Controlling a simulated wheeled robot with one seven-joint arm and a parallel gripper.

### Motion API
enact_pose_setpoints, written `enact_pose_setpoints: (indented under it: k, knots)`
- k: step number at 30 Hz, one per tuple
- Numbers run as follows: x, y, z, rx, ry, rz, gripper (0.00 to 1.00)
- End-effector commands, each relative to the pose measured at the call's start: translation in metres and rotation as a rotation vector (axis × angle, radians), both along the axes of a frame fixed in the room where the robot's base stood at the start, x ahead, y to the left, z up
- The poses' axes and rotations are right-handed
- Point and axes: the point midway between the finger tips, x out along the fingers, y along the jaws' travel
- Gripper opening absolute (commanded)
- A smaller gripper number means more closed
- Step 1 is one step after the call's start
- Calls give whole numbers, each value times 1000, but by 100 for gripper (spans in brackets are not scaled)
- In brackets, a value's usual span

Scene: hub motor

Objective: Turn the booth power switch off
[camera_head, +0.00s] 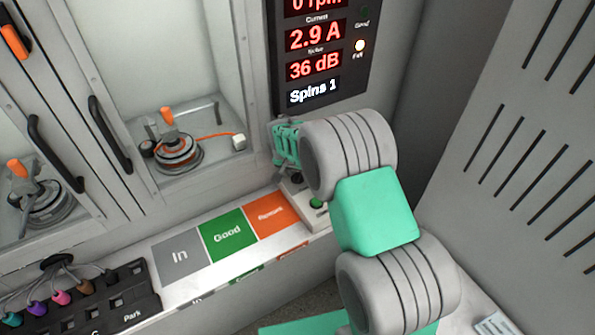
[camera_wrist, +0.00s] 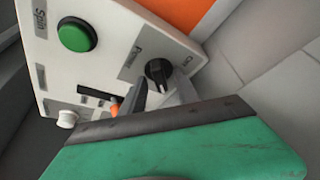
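The power switch is a black rotary knob (camera_wrist: 158,71) on a white control panel (camera_wrist: 105,62), with a "Power" label beside it in the wrist view. The knob's pointer setting is too small to read surely. My gripper (camera_wrist: 160,100) is close to the knob, at its near side. Its green body and dark edge fill the lower part of the wrist view. Narrow grey finger-like parts show near the knob, but their opening and any contact are unclear. In the head view my gripper (camera_head: 286,150) is above the panel, and my wrist hides part of it.
A green "Spin" button (camera_wrist: 76,35), a white knob (camera_wrist: 67,119) and an orange-tipped part (camera_wrist: 115,109) share the panel. Grey "In" (camera_head: 179,256), green "Good" (camera_head: 227,234) and orange (camera_head: 270,214) pads lie left. A lit display (camera_head: 317,50) and glazed booth (camera_head: 170,90) stand behind.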

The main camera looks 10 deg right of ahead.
Motion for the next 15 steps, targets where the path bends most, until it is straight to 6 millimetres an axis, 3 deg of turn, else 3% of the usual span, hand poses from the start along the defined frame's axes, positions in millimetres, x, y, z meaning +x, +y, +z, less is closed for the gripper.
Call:
enact_pose_setpoints:
  k: [7,15]
  knots:
    - [1,0,-1,0,-1,0,36]
    - [1,0,-1,0,-1,0,14]
